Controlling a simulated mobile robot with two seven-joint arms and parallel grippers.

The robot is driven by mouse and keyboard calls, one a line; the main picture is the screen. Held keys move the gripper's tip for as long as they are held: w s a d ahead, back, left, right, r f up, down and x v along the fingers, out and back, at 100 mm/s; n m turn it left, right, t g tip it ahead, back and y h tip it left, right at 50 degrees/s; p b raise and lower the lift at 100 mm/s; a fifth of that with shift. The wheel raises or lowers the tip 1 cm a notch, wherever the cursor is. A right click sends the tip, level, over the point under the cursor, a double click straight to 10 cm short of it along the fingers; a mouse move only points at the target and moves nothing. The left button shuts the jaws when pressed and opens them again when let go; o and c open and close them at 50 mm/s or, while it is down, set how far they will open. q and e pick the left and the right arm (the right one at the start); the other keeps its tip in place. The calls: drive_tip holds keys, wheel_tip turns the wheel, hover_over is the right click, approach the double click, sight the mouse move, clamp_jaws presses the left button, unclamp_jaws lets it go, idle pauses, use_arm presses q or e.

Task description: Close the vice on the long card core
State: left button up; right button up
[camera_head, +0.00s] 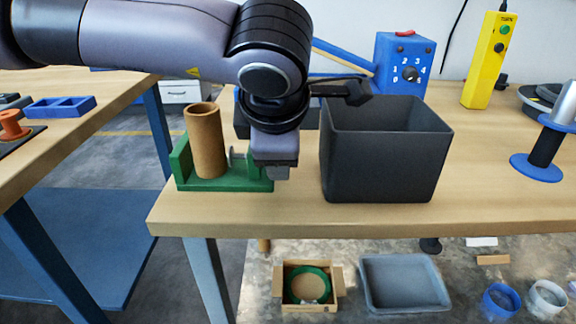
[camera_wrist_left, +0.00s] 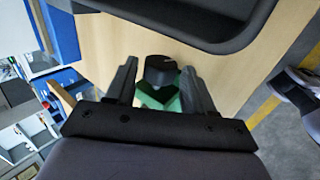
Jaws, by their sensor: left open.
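The long card core (camera_head: 206,140), a brown tube, stands upright in the green vice (camera_head: 222,184) at the table's left front. It is beside the vice's left wall; a small grey part (camera_head: 238,156) shows to its right. My left gripper (camera_head: 278,173) points down at the vice's right end, and my arm hides part of that end. In the left wrist view my left gripper (camera_wrist_left: 158,78) is open, with a dark round knob (camera_wrist_left: 160,70) between its fingers. A green part of the vice (camera_wrist_left: 158,101) shows beneath. I cannot tell whether the fingers touch the knob. My right gripper is out of view.
A black bin (camera_head: 380,170) stands close to the right of my left gripper. A blue box with a dial (camera_head: 404,62) and a yellow control box (camera_head: 489,60) stand behind. The table's front edge is clear. Below are a cardboard box (camera_head: 326,306) and a grey tray (camera_head: 404,284).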

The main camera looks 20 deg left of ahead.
use_arm(q)
drive_tip(key=c, duration=0.6)
drive_tip(key=shift+r+p, duration=0.15)
drive_tip(key=shift+p, duration=0.2)
drive_tip(key=g+p, duration=0.1)
drive_tip(key=p, duration=0.1)
drive_tip(key=g+p, duration=0.1)
drive_tip(key=p, duration=0.1)
drive_tip(key=shift+w+a+r+h, duration=0.1)
drive_tip(key=shift+w+r+h, duration=0.15)
drive_tip(key=shift+r+h, duration=0.05)
drive_tip(key=shift+w+g+p, duration=0.1)
drive_tip(key=shift+g+p, duration=0.6)
drive_tip(key=shift+p, duration=0.05)
drive_tip(key=shift+f+h, duration=0.3)
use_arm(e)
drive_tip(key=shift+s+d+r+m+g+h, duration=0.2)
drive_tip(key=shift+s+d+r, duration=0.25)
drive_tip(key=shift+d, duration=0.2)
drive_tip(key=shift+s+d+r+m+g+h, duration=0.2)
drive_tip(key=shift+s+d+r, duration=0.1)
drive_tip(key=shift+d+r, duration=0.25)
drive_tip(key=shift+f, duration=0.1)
